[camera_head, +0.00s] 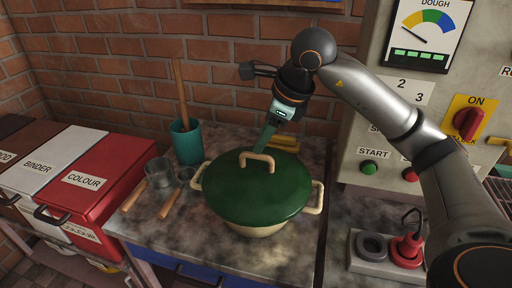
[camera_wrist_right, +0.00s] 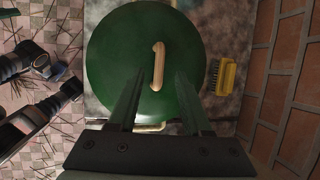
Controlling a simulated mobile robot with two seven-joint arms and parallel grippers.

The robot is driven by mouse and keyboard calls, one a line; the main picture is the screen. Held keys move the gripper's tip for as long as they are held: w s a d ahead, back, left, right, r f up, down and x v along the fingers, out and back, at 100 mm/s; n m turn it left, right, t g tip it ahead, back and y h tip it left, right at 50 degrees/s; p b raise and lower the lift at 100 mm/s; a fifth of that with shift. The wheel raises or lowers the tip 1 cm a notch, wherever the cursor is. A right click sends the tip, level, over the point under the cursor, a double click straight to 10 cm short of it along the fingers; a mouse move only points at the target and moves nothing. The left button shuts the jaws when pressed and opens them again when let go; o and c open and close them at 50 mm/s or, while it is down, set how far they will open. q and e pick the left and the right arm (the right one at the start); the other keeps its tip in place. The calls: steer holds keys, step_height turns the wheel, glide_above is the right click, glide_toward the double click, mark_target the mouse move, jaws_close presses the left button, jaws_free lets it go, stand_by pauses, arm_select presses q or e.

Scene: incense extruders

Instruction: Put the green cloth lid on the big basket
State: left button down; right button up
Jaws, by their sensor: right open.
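The round green lid (camera_head: 262,190) with a beige handle (camera_head: 257,160) covers the top of a cream basket (camera_head: 258,230), whose side handles stick out at left and right. The lid looks level; whether it is fully seated is hard to tell. In the right wrist view the lid (camera_wrist_right: 115,60) fills the middle, with its handle (camera_wrist_right: 157,65) just beyond the fingertips. My right gripper (camera_head: 266,146) is open and empty, reaching down over the lid close behind the handle. Its parted fingers show in the right wrist view (camera_wrist_right: 160,80).
A teal cup (camera_head: 187,143) with a stick and metal scoops (camera_head: 159,173) stand left of the basket. A yellow brush (camera_wrist_right: 228,77) lies close beside it. Red (camera_head: 96,185) and white (camera_head: 62,152) bins are at left, a control panel (camera_head: 385,140) at right.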

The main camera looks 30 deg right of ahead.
steer(key=v, duration=0.4)
steer(key=shift+s+d+r, duration=0.1)
steer(key=shift+r, duration=0.1)
stand_by(0.4)
